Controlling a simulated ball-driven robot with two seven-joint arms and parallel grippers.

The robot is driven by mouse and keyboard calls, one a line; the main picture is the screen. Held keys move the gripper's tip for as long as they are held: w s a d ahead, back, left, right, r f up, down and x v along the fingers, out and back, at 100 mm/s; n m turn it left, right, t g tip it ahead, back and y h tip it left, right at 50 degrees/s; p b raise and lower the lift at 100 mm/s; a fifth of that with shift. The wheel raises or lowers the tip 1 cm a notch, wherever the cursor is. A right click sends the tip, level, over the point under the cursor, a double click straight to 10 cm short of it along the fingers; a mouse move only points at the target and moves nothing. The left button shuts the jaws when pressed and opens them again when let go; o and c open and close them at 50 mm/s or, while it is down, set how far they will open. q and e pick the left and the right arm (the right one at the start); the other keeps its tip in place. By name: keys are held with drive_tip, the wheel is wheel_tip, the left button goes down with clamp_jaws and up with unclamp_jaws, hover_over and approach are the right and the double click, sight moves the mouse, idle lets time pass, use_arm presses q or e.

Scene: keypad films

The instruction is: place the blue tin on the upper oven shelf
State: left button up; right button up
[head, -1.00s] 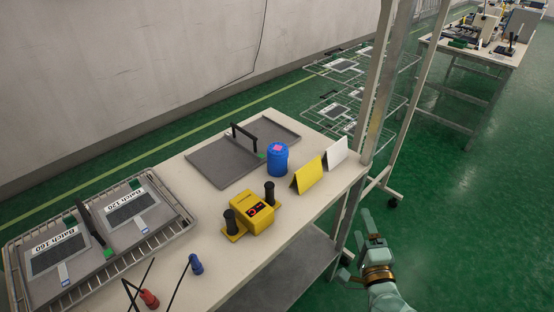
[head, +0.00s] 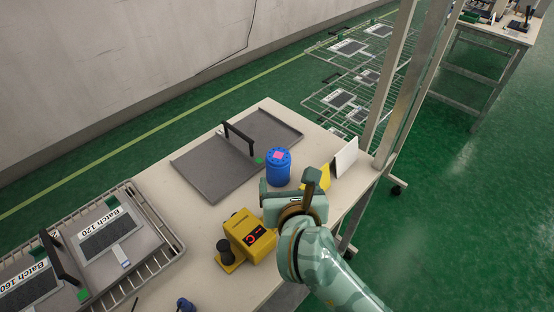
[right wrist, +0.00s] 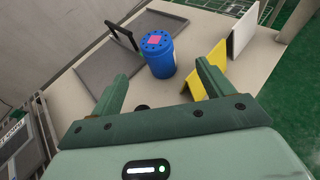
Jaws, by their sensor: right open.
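The blue tin (head: 278,168) stands upright on the table, with a pink patch on its dotted lid. It also shows in the right wrist view (right wrist: 158,56), beyond and between my fingers. My right gripper (head: 287,187) is over the table on the near side of the tin, open and empty. In the right wrist view its two fingers (right wrist: 160,85) are spread, with a gap to the tin. My left gripper is in no frame. No oven is clearly recognisable; a wire rack with several shelves (head: 330,97) stands behind the table.
A grey tray with a black handle (head: 212,172) lies left of the tin. A yellow folded card (head: 322,179) and a white one (head: 346,157) stand to its right. A yellow device (head: 247,236) is in front. A wire basket (head: 160,262) holds batch plates. Metal posts (head: 410,90) rise at the right.

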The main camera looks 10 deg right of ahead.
sight(283, 165)
drive_tip(key=b+x, duration=0.2)
drive_tip(key=x, duration=0.9)
drive_tip(key=b+x, duration=0.2)
drive_tip(key=x, duration=0.1)
drive_tip(key=shift+w+a, duration=0.2)
drive_tip(key=shift+w, duration=0.15)
use_arm(q)
drive_tip(key=f, duration=0.2)
drive_tip(key=s+f, duration=0.1)
drive_tip(key=f, duration=0.1)
drive_tip(key=shift+s, duration=0.2)
use_arm(e)
drive_tip(key=shift+r, duration=0.2)
drive_tip(key=c, duration=1.2)
